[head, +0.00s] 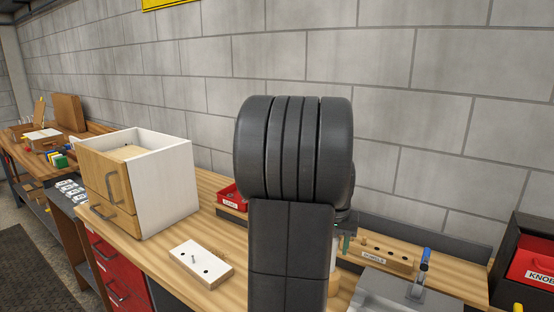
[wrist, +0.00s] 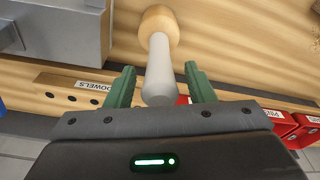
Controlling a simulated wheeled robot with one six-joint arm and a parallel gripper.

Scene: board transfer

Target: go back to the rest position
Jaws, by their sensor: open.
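My gripper (wrist: 160,82) has two green fingers, which stand apart in the wrist view. A pale grey rod (wrist: 158,75) with a wider round wooden part (wrist: 158,25) shows between them. Gaps show on both sides of the rod, so the fingers do not grip it. In the head view my dark arm covers the middle of the bench, and only a bit of green finger (head: 346,243) shows at its right edge. Part of a round wooden piece (head: 333,286) shows below that finger.
A wooden block labelled DOWELS (head: 400,263) and a blue-handled clamp (head: 424,262) stand right of my arm. A white board with holes (head: 215,268) and a drawer cabinet (head: 172,190) stand left. A red bin (head: 537,266) is far right. Bare bench lies around the white board.

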